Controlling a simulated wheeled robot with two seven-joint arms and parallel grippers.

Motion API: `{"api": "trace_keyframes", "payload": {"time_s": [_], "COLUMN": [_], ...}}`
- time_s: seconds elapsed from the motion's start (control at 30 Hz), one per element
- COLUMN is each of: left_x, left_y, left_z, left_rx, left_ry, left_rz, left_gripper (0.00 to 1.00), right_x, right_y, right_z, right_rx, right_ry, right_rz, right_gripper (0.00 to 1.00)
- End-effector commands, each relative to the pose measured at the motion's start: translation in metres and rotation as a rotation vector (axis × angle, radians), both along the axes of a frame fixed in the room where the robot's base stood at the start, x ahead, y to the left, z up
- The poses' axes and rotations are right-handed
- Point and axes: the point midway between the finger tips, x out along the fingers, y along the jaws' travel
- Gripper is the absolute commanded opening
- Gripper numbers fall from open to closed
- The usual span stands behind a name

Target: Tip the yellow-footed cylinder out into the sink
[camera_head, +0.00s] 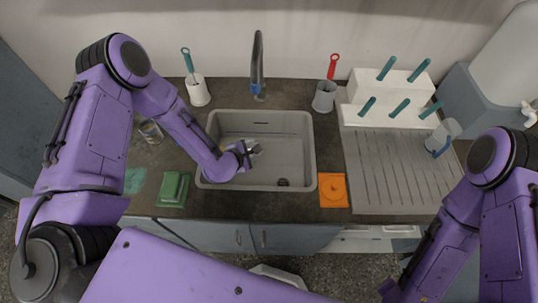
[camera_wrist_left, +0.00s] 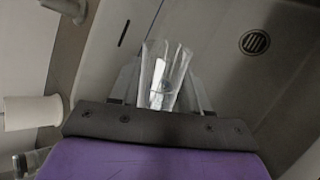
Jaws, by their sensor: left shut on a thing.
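My left gripper (camera_head: 250,150) reaches over the sink (camera_head: 308,150) and is shut on a clear cylinder. In the left wrist view the clear cylinder (camera_wrist_left: 165,72) stands between the two fingers (camera_wrist_left: 165,90), with the sink floor behind it. The cylinder's exact tilt and any contents cannot be told. My right gripper (camera_head: 390,290) is at the bottom edge, partly cut off, away from the sink.
The faucet (camera_head: 258,70) rises behind the sink. Brush holders (camera_head: 198,92) and (camera_head: 324,97) flank it. A pegged rack (camera_head: 385,115), a blue-footed clear vessel (camera_head: 447,133) and a drainboard (camera_head: 385,175) are right. An orange piece (camera_head: 333,190) and green pad (camera_head: 173,188) lie in front.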

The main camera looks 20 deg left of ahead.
Motion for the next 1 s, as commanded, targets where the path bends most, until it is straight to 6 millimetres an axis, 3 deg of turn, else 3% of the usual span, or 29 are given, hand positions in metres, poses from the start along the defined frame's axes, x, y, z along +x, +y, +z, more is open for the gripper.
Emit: {"api": "trace_keyframes", "payload": {"time_s": [1.0], "left_x": [0.000], "left_y": [-0.002], "left_z": [0.007], "left_rx": [0.134], "left_ry": [0.032], "left_rz": [-0.002], "left_gripper": [0.00], "right_x": [0.000], "right_y": [0.000], "right_z": [0.023], "right_rx": [0.000], "right_ry": [0.000], "right_rz": [0.000], "right_gripper": [0.43]}}
